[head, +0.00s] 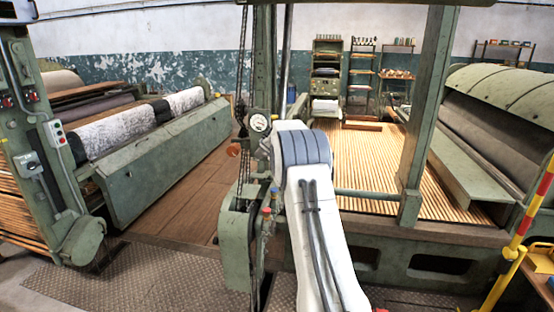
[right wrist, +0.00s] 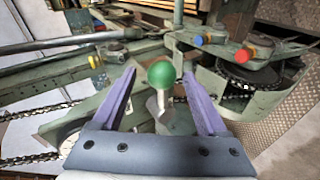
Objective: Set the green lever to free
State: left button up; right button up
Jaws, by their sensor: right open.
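The green lever shows in the right wrist view as a round green knob (right wrist: 161,75) on a short pale stem. My right gripper (right wrist: 159,84) is open, its two purple fingers on either side of the knob in the picture. I see a gap on both sides, so neither finger touches it; the knob's depth relative to the fingertips is hard to tell. The lever's position marks are not readable. In the head view my white arm covers the middle, and neither the green knob nor a gripper shows there. My left gripper is not in view.
A chain sprocket (right wrist: 250,75) sits at right. In the head view a gauge (head: 259,122) and a green upright post (head: 264,60) stand close to my arm.

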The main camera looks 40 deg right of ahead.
pick_arm(q)
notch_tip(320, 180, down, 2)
jog(key=shift+b, duration=0.65)
pick_arm(e)
jog(key=v, duration=0.5)
jog(key=shift+s+a+r, duration=0.1)
